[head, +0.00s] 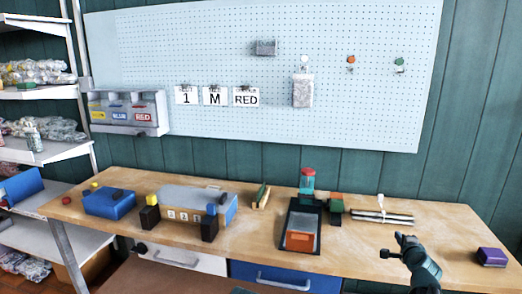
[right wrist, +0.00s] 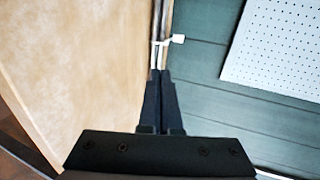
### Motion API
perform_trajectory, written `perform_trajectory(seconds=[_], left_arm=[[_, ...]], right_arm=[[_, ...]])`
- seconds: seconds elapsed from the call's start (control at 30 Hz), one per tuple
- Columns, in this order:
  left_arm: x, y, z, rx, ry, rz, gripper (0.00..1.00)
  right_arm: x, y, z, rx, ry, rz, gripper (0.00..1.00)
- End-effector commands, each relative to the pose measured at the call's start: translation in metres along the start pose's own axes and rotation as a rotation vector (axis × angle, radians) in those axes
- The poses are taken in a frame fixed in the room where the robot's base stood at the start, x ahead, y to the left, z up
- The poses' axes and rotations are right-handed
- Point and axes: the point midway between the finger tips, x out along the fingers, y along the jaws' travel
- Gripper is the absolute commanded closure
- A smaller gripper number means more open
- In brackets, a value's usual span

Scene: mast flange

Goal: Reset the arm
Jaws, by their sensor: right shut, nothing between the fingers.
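My right gripper (head: 386,254) is over the right front part of the wooden workbench (head: 345,258) in the head view, pointing left, with its arm coming in from the lower right. In the right wrist view its two dark fingers (right wrist: 160,76) are together with nothing between them. A bundle of thin rods with a white tie (head: 382,215) lies on the bench behind the gripper; in the right wrist view the white tie (right wrist: 178,38) shows beyond the fingertips. My left gripper is not in view.
A black tray with an orange block (head: 299,241) lies left of the gripper. A purple box (head: 491,257) is at the right end. A grey numbered fixture (head: 190,197) and a blue box (head: 109,204) stand further left. A pegboard (head: 210,55) hangs behind.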

Motion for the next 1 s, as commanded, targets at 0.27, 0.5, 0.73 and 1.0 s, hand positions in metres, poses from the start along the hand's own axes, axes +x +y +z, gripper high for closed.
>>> perform_trajectory(seconds=[0.27,0.5,0.73,1.0], left_arm=[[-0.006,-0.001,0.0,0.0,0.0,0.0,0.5],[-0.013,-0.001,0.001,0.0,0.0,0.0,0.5],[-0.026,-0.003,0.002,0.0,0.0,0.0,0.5],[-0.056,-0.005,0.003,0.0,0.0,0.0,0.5]], right_arm=[[-0.005,0.008,0.042,-0.098,-0.076,0.058,1.0],[-0.015,0.023,0.096,-0.24,-0.182,0.136,1.0],[-0.047,0.051,0.178,-0.486,-0.362,0.259,1.0],[-0.162,0.12,0.303,-1.074,-0.767,0.502,1.0]])
